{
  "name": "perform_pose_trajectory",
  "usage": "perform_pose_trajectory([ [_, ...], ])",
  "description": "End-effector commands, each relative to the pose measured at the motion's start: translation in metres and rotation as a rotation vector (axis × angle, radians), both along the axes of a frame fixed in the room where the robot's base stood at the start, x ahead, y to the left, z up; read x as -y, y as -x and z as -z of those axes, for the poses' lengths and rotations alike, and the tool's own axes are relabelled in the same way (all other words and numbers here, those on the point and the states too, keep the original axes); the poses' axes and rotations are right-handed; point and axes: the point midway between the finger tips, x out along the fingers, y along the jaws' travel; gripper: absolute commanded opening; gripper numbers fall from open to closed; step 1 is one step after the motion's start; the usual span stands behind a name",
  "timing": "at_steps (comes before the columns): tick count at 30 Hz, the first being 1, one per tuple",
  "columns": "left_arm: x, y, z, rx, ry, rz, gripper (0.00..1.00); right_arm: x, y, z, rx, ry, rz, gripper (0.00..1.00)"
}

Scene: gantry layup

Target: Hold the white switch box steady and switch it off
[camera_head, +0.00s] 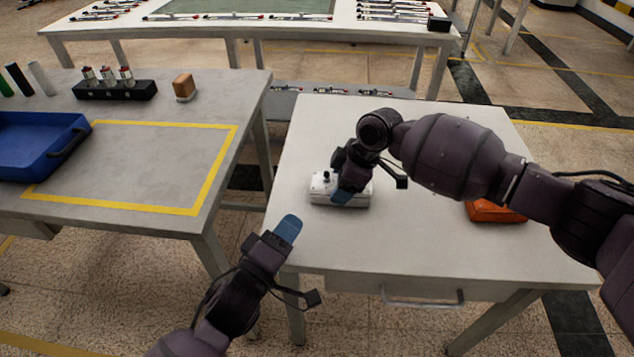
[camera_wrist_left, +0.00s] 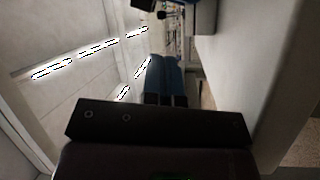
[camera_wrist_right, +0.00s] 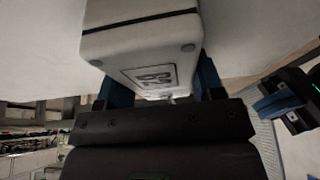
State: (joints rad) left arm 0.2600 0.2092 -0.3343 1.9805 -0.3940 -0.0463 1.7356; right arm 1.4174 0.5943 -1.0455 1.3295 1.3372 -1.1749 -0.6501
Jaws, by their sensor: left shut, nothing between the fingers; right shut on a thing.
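The white switch box (camera_head: 322,190) sits on the light table, with a small black knob (camera_head: 326,175) on top near its left end. My right gripper (camera_head: 345,194) reaches down over the box and is shut on it. In the right wrist view the box (camera_wrist_right: 145,50) lies between the blue fingers, with a printed label on the face towards the camera. The right fingers hide the middle of the box in the head view. My left gripper (camera_head: 288,228) is shut and empty, in front of and left of the box, at the table's left edge. Its closed fingers show in the left wrist view (camera_wrist_left: 166,78).
An orange-red object (camera_head: 494,211) lies on the light table (camera_head: 420,245), partly behind my right arm. The grey table (camera_head: 150,170) at left holds a blue tray (camera_head: 40,150), a black rack (camera_head: 115,91) and a wooden block (camera_head: 184,87). A floor gap separates the tables.

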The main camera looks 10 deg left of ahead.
Motion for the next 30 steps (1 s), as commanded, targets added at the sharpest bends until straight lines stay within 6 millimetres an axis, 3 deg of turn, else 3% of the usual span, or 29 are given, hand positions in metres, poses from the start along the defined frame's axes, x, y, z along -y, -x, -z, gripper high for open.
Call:
perform_pose_trajectory([
  [12,-0.033,0.013,0.005,-0.095,0.188,0.160,0.00,0.000,0.000,0.000,0.000,0.000,0.000,0.33],
  [30,-0.037,0.013,0.005,-0.117,0.220,0.179,0.00,0.000,0.000,0.000,0.000,0.000,0.000,0.33],
])
